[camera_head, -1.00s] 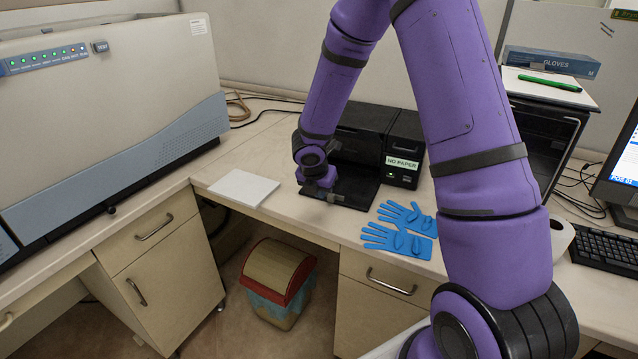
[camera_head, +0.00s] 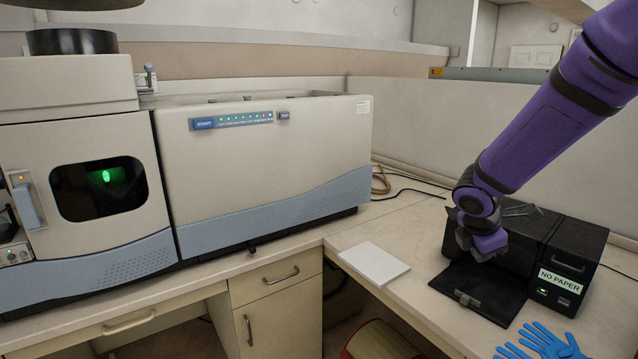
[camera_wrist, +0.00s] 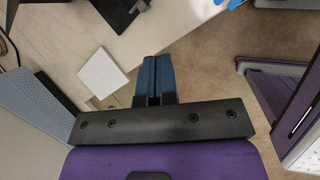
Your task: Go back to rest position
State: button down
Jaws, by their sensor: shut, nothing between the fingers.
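My gripper (camera_wrist: 153,80) is shut and empty in the wrist view, its two blue fingers together. In that view it hangs over the counter's front edge and the floor. In the head view my purple arm reaches in from the upper right, and its wrist part stands in front of the black printer (camera_head: 550,250) and above its open tray (camera_head: 485,292). The fingertips are not clear in the head view.
A white paper stack (camera_head: 374,264) lies on the counter left of the printer; it also shows in the wrist view (camera_wrist: 103,74). Blue gloves (camera_head: 545,343) lie in front of the printer. The large spectrometer (camera_head: 270,150) fills the left. A bin (camera_head: 385,342) stands below.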

jog(key=s+a+r+m+y, duration=0.1)
jog(key=s+r+m, duration=0.4)
jog(key=s, duration=0.3)
jog(key=s+a+r+m+t+y, duration=0.1)
jog(key=s+a+r+m+y, duration=0.1)
jog(key=s+r+m, duration=0.4)
jog(key=s+a+r+m+t+y, duration=0.1)
jog(key=s+r+m, duration=0.5)
jog(key=s, duration=0.6)
jog(key=shift+a+m, duration=0.3)
jog(key=shift+m, duration=0.7)
